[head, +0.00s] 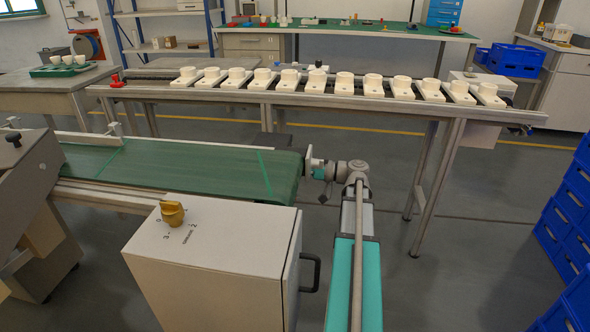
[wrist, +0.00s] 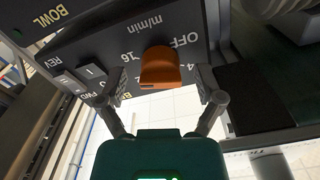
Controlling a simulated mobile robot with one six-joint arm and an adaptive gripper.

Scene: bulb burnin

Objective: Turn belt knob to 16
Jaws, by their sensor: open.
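The orange belt knob (wrist: 160,68) is on a dark panel (wrist: 118,40) in the wrist view. "OFF" is printed above and right of it, "16" to its left, and a partly hidden "4" to its right; I cannot tell which mark it points at. My gripper (wrist: 161,84) is open, with one finger on each side of the knob. I cannot tell whether either finger touches it.
A white cabinet (head: 215,265) with a separate yellow knob (head: 173,212) stands in front. Behind the belt, a long rail table (head: 462,135) carries several white cup-like holders.

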